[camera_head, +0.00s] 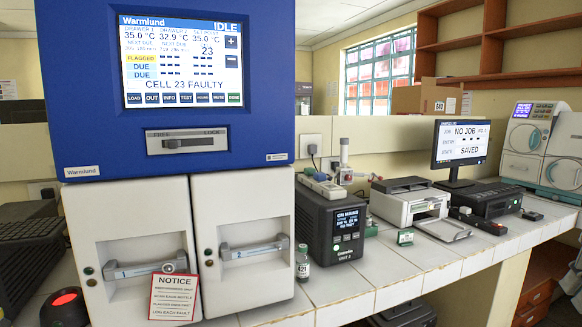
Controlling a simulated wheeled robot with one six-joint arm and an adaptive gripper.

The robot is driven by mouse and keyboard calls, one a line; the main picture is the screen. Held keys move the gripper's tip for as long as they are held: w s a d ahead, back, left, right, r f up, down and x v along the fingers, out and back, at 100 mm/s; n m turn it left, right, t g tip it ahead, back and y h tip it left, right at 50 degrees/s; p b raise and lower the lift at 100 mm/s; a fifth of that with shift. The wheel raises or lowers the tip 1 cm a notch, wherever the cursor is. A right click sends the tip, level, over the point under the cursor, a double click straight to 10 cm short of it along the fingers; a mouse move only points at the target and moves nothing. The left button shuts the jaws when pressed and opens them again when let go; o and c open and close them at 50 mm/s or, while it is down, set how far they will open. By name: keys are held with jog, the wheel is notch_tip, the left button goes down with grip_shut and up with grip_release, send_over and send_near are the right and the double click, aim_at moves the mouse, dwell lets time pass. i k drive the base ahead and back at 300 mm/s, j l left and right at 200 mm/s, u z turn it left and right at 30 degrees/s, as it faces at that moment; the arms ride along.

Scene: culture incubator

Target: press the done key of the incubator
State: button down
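The incubator is the blue and white Warmlund unit (80,100) at the left, with its lit screen (180,62) facing me. The screen reads IDLE and "CELL 23 FAULTY". A row of dark touch keys runs along its bottom edge, starting with LOAD, OUT, INFO and TEST. Plus and minus keys (231,42) are at the screen's upper right. Nothing covers the screen. My gripper is not in view.
Below the screen are a FREE/LOCK slider (187,140) and two white drawers with grey handles, both shut. A red-bordered notice (173,297) hangs on the left drawer. A small bottle (302,263) stands by the right drawer. Instruments crowd the tiled bench (395,285) rightward.

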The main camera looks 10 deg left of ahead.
aim_at(232, 97)
jog(key=u, duration=1.35)
